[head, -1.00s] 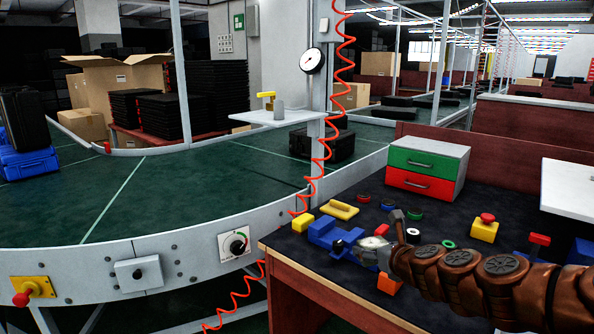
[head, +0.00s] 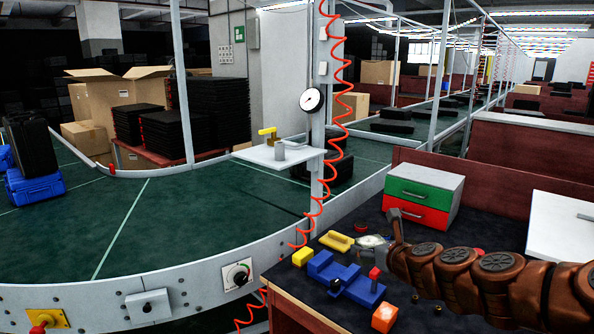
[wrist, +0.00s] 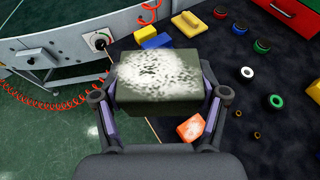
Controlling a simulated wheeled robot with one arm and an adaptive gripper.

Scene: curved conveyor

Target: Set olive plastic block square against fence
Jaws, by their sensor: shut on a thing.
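The olive block (wrist: 158,95) is dark, with a bright speckled white patch over its top. My gripper (wrist: 160,104) is shut on it, one finger at each side, in the wrist view. I cannot tell which part is the fence.
A green-and-red drawer unit (head: 424,195) stands behind. Coloured rings (wrist: 247,73) and dark bench surface lie right. A red coiled hose (head: 320,180) hangs left.

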